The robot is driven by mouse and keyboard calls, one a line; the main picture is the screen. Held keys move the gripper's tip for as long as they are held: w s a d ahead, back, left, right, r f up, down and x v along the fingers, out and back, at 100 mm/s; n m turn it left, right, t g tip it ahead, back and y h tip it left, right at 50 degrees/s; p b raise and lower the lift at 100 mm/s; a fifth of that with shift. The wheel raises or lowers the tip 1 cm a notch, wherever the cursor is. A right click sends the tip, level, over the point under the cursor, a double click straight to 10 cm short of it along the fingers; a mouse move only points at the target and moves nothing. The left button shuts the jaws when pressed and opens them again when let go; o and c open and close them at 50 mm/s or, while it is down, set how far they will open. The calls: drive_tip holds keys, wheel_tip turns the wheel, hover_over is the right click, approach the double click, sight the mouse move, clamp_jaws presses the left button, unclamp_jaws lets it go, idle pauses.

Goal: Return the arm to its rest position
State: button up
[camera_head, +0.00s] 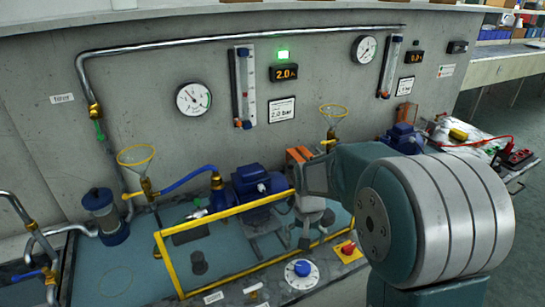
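My arm fills the right-centre of the head view, with its large teal and grey banded joint closest to the camera. The forearm reaches away from me to the wrist. My gripper (314,228) is small and grey and points down over the bench, just behind the yellow rail. I see nothing held in it, but its fingertips are too small and dark to tell whether they are open or shut. Parts of the bench and the right-hand pump area are hidden behind the arm.
A yellow rail (230,207) runs along the bench. A blue dial (301,268) and red button (347,247) are in front. A side table (490,160) holds tools.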

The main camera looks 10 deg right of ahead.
drive_tip(key=s+r+n+t, duration=0.1)
drive_tip(key=s+r+t, duration=0.1)
drive_tip(key=s+r, duration=0.5)
drive_tip(key=s+r+n+t, duration=0.2)
drive_tip(key=s+r, duration=0.5)
drive_tip(key=s, duration=0.7)
drive_tip(key=shift+r+t, duration=0.35)
drive_tip(key=shift+t, duration=0.45)
